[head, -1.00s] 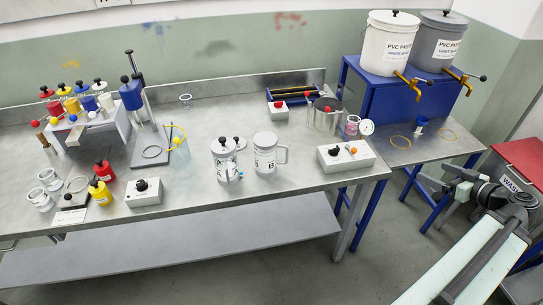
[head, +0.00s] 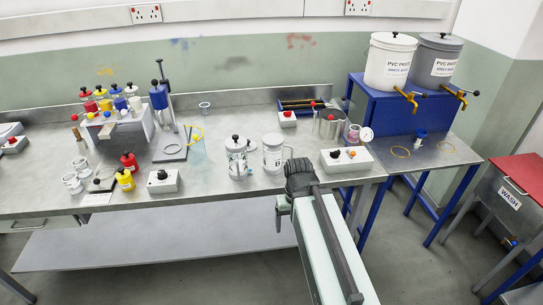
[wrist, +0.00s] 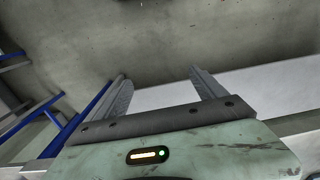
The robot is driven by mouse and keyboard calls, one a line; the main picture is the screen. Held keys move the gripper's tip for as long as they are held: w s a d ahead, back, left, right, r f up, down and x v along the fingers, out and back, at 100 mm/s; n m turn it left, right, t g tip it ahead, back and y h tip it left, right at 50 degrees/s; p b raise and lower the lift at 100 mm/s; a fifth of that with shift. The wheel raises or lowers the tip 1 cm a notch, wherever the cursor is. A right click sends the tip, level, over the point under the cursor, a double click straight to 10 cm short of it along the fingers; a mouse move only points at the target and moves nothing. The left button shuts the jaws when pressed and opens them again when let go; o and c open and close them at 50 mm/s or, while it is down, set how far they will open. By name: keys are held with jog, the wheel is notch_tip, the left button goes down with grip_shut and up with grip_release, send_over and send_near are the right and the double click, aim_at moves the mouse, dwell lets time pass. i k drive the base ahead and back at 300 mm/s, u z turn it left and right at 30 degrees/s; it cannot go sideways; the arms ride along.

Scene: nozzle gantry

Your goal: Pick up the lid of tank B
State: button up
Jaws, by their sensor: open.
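Tank B (head: 273,155) is a white jug with a handle, standing on the bench in the head view. Its top shows no black knob. A small pale disc with a dark knob (head: 249,144), which looks like a loose lid, lies just behind and between tank B and the other white tank (head: 236,160); it is partly hidden. That other tank wears a black-knobbed lid. My gripper (wrist: 160,88) is open and empty in the wrist view, over floor and a pale shelf. In the head view my arm end is at the bench's front edge, right of tank B.
A grey control box (head: 346,160) with knobs stands right of tank B, and another box (head: 163,181) stands to the left. A steel pot (head: 328,124) is behind. A blue stand (head: 393,103) with two paste buckets is at back right. The bench front between the tanks and left box is clear.

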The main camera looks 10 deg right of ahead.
aim_at(252, 145)
jog(key=u, duration=4)
jog(key=k, duration=1.95)
jog(key=z, duration=1.7)
jog(key=i, duration=1)
jog(key=u, duration=0.1)
